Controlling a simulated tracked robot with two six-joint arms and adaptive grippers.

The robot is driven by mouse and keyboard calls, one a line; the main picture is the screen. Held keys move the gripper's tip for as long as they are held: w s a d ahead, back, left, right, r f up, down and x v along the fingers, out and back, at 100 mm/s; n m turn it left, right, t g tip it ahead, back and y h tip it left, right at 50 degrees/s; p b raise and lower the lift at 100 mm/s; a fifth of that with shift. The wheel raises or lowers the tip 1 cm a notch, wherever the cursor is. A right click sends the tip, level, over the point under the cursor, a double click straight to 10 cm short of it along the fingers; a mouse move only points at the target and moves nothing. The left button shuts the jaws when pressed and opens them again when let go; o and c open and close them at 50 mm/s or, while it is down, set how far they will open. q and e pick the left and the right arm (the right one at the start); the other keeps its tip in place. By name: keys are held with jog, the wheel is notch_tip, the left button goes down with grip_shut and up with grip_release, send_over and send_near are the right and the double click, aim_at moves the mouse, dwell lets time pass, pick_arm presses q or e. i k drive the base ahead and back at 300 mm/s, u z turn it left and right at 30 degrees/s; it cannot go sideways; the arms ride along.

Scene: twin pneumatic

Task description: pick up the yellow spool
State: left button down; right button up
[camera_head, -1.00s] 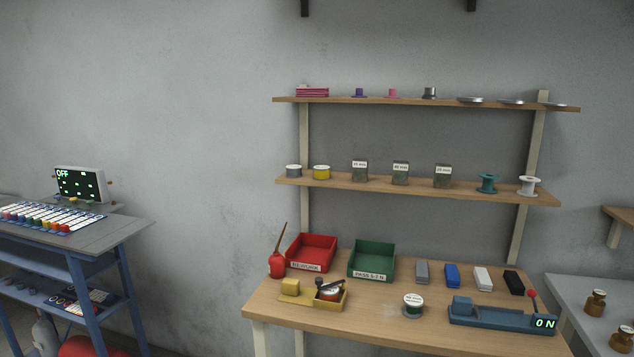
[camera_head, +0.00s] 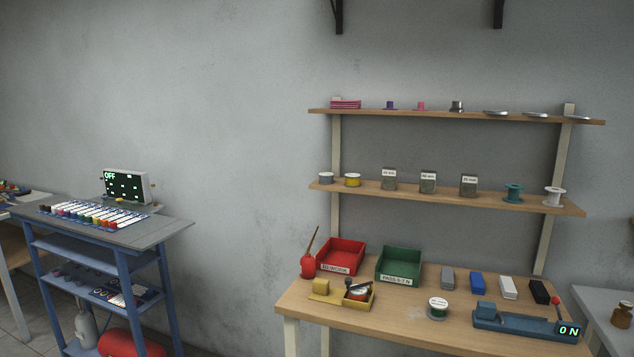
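The yellow spool (camera_head: 352,181) is a short yellow cylinder with a pale top. It stands upright near the left end of the middle wooden shelf (camera_head: 440,195), between a grey spool (camera_head: 326,178) on its left and a box with a white label (camera_head: 389,180) on its right. Neither of my grippers shows in the head view, so nothing of mine is near the spool.
A blue trolley (camera_head: 165,238) stands at left. Bare wall lies between.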

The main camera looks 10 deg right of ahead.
aim_at(351, 180)
jog(key=u, duration=0.15)
jog(key=i, duration=1)
jog(key=z, duration=0.05)
